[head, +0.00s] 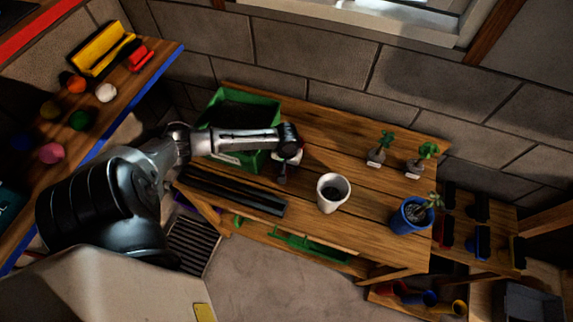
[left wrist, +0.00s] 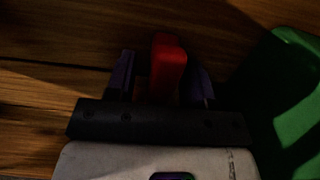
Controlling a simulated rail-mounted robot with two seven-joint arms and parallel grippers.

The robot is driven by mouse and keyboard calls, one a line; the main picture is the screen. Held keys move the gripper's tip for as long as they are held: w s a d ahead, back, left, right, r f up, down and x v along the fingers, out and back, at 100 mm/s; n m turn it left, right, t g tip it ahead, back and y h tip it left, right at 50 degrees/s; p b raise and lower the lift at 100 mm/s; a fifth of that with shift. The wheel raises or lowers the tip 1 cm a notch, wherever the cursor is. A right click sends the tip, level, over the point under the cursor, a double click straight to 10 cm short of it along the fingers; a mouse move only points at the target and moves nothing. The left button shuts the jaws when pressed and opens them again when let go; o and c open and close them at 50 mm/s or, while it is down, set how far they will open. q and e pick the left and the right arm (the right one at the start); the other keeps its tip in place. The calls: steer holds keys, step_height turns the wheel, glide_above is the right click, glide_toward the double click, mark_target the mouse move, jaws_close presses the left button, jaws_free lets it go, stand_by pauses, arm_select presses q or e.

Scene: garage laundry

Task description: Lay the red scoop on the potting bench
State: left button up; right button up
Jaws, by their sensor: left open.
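The potting bench (head: 335,135) is a wooden plank table against the block wall; its planks also show in the left wrist view (left wrist: 60,35). My left gripper (head: 283,178) is over the bench, just right of the green tub. In the left wrist view its dark fingers (left wrist: 161,78) are open, one on each side of the red scoop (left wrist: 168,65). Only a red, block-like part of the scoop shows; the rest is hidden by the gripper. I cannot tell whether it touches a finger or the bench. The right gripper is not in view.
A green tub (head: 262,102) of dark soil stands at the bench's back left. Dark slats (head: 235,190) lie at its front left.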

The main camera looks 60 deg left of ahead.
arm_select(q)
step_height(320, 180, up, 12)
steer(key=shift+w+a+f+p, duration=0.1)
steer(key=shift+w+f+p, duration=0.05)
steer(key=shift+p, duration=0.9)
steer(key=s+d+f+m+t+h, duration=0.15)
steer(key=s+d+m, duration=0.25)
steer(key=d, duration=0.4)
steer(key=s+d+f+m+y, duration=0.1)
steer(key=s+d+f+m, duration=0.3)
steer(key=d, duration=0.5)
steer(key=s+d+r+m+t, duration=0.2)
steer(key=s+d+r, duration=0.3)
steer(key=s, duration=0.3)
steer(key=shift+s+d+r+m, duration=0.25)
steer(key=shift+r+m, duration=0.05)
steer(key=shift+r, duration=0.45)
